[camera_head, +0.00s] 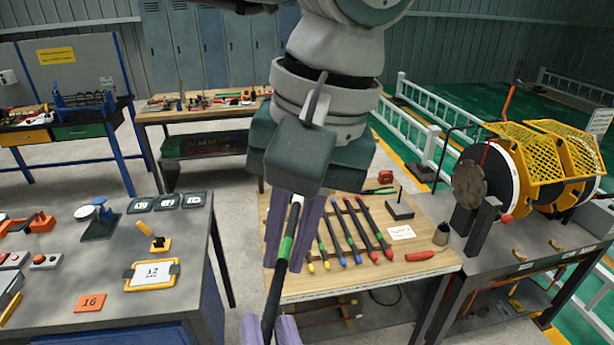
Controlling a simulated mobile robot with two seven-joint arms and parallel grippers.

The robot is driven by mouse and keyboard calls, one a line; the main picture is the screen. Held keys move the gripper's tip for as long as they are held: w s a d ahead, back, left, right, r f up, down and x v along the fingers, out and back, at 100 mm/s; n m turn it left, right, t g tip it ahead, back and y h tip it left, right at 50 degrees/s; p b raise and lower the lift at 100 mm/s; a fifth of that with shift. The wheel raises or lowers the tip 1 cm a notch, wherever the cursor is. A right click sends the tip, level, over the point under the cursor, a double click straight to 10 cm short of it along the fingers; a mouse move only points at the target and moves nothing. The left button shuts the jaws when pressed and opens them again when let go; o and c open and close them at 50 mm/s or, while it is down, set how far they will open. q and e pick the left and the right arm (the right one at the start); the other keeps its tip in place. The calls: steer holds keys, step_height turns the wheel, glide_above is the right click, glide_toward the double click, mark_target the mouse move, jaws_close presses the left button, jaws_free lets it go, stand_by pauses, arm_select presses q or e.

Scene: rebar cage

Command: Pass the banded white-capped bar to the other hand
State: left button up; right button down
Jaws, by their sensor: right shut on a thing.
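The banded white-capped bar (279,275) is dark with a green band and a white cap at its upper end. It stands tilted in front of the wooden-topped table. My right gripper (266,328), at the bottom edge, is shut on the bar's lower part; much of this gripper is cut off by the frame. My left gripper (293,235) comes down from above with its two purple fingers open, one on each side of the bar's upper part near the green band. Gaps show between the fingers and the bar.
Several other bars with yellow, blue and red ends lie on the wooden-topped table (435,262), with a red-handled tool (419,256). A grey bench (200,262) with a tablet stands left. A yellow-guarded reel (510,180) stands right.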

arm_select(q)
steer(key=o, duration=0.5)
steer(key=shift+d, duration=0.15)
steer(key=shift+o, duration=0.2)
steer(key=shift+r, duration=0.1)
